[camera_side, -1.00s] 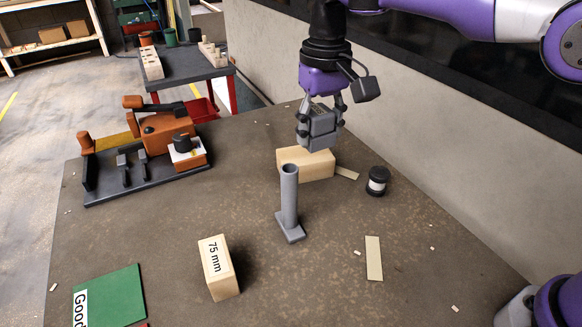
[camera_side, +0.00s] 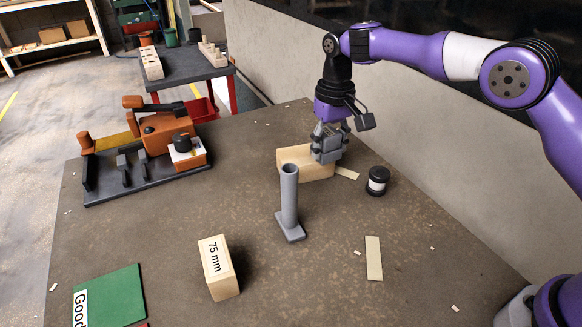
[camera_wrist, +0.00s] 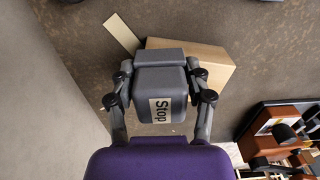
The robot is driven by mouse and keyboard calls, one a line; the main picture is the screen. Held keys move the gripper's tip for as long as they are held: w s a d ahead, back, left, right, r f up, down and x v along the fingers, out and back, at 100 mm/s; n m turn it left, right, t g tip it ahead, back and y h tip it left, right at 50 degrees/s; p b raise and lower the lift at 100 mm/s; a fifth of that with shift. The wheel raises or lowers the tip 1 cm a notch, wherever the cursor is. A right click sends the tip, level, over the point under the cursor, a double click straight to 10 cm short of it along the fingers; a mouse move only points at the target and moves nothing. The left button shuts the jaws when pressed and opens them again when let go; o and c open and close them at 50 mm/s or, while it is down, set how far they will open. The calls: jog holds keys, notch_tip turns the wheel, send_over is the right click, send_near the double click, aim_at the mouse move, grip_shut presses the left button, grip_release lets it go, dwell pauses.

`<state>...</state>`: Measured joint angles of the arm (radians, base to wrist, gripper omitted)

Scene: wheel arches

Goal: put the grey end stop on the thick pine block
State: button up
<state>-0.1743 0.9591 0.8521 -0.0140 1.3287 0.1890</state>
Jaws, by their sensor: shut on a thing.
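The grey end stop (camera_side: 327,146) is a block with a "Stop" label that faces the camera in the wrist view (camera_wrist: 160,100). My gripper (camera_side: 328,143) is shut on it, one finger on each side. The thick pine block (camera_side: 297,166) lies on the bench, and the end stop is at its right end in the side view. In the wrist view the pine block (camera_wrist: 210,62) shows behind and to the right of the end stop. I cannot tell whether the end stop touches the block, since the gripper hides part of the contact area.
A grey tube on a foot (camera_side: 290,205) stands in front of the pine block. A black jar (camera_side: 377,181) stands to the right, near thin wooden strips (camera_side: 374,258). A "75 mm" block (camera_side: 218,268) and a green board (camera_side: 108,297) are nearer. A wooden device (camera_side: 150,155) is left.

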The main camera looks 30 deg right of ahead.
aim_at(331, 134)
jog(key=shift+f, duration=0.1)
jog(key=o, duration=1.2)
notch_tip(331, 134, up, 8)
jog(key=shift+f, duration=0.2)
jog(key=s+d+r+t, duration=0.3)
jog(key=s+d+r, duration=0.3)
jog(key=s+r, duration=0.45)
jog(key=s+f+t, duration=0.1)
jog(key=s+f, duration=0.1)
jog(key=s, duration=0.2)
jog(key=s+d+f, duration=0.1)
jog(key=s+f, duration=0.1)
jog(key=s, duration=0.3)
jog(key=s+d+f+t, duration=0.1)
jog(key=s+f, duration=0.1)
jog(key=s, duration=0.2)
jog(key=shift+s+f+t, duration=0.3)
jog(key=shift+f, duration=0.05)
